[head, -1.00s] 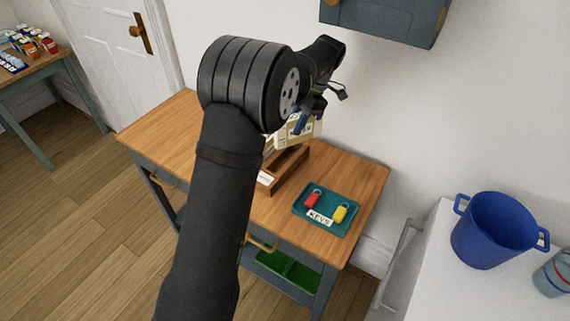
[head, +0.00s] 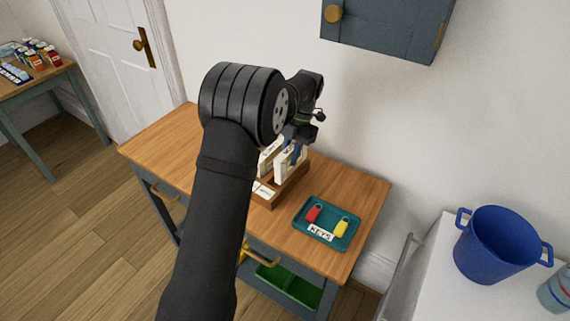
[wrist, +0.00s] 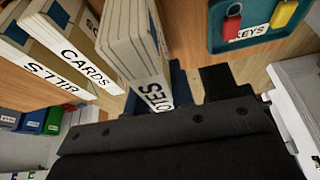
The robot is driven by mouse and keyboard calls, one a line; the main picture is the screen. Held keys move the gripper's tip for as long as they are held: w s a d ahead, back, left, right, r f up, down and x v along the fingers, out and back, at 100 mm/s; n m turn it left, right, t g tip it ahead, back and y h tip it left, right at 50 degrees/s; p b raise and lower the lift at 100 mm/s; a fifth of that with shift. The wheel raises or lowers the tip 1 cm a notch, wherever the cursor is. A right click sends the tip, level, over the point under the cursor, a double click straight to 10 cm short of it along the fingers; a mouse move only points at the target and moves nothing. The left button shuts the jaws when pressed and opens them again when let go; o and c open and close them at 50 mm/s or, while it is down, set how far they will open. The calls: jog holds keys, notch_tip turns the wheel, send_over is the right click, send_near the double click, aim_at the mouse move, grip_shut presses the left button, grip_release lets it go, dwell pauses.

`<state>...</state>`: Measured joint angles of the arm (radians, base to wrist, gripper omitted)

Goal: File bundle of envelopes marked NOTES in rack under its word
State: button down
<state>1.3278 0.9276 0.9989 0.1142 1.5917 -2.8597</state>
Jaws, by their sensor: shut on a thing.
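The bundle of cream envelopes marked NOTES (wrist: 128,40) is in my gripper (wrist: 190,85), which is shut on it at its edge. In the head view the held bundle (head: 288,163) stands nearly upright at the right part of the wooden rack (head: 270,198), and my gripper (head: 297,146) is just above it. Its lower end is at the rack; I cannot tell how deep it sits. Bundles marked CARDS (wrist: 88,64) and BILLS (wrist: 35,68) stand to its left in the wrist view. The rack's word under the held bundle is hidden or too small to read.
A teal tray (head: 300,222) marked KEYS, with a red and a yellow key tag, lies right of the rack on the wooden table (head: 345,187). A wall cabinet (head: 385,30) hangs above. A blue bucket (head: 495,245) stands on a white surface at right.

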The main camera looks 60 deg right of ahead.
jog(key=shift+w+d+f, duration=0.15)
jog(key=shift+w+f, duration=0.25)
jog(key=shift+w, duration=0.15)
jog(key=shift+w+d+f, duration=0.1)
jog(key=shift+w+f, duration=0.25)
jog(key=shift+w, duration=0.2)
jog(key=shift+f, duration=1.9)
jog(key=shift+f, duration=0.15)
jog(key=c, duration=1.3)
grip_release()
jog(key=shift+o, duration=0.2)
jog(key=v, duration=1.2)
jog(key=shift+a, duration=0.1)
